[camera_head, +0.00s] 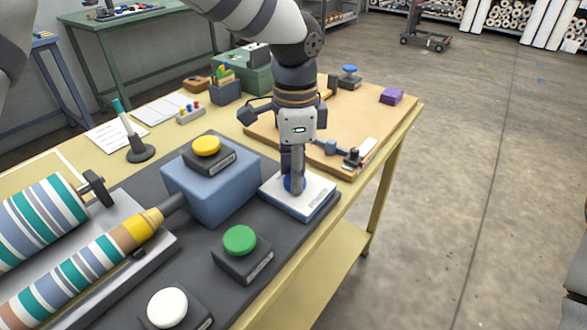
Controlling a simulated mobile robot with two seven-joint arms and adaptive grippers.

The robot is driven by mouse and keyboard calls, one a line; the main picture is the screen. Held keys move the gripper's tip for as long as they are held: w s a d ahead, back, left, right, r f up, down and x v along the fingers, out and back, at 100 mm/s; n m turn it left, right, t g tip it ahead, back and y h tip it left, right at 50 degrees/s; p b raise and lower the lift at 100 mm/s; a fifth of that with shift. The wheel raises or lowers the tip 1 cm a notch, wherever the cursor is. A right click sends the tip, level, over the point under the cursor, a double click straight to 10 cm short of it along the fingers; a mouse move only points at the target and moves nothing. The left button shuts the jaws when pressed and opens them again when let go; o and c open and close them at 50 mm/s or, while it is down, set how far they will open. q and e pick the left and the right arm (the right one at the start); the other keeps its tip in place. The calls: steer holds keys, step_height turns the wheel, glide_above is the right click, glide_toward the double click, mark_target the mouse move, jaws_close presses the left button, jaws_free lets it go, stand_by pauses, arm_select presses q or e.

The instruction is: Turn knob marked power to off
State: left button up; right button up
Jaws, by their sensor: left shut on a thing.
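A blue knob (289,187) stands on a white square base (315,199) at the right of the dark mat on the bench. My left gripper (293,184) points down from above and is shut on this knob, hiding most of it. Writing on the front of the white base is too small to read. Other round knobs are a yellow one (206,146) on top of a blue-grey block, a green one (240,240) in front, and a white one (167,308) at the front edge. I cannot tell from the labels which is marked power. My right gripper is not in view.
Striped rollers (75,268) of the press lie at the left. A pen stand (139,151) and a green box (243,68) stand farther back.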

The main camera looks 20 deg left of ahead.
arm_select(q)
steer(key=n, duration=0.4)
steer(key=shift+n, duration=2.5)
steer(key=o, duration=1.2)
step_height(320, 180, up, 12)
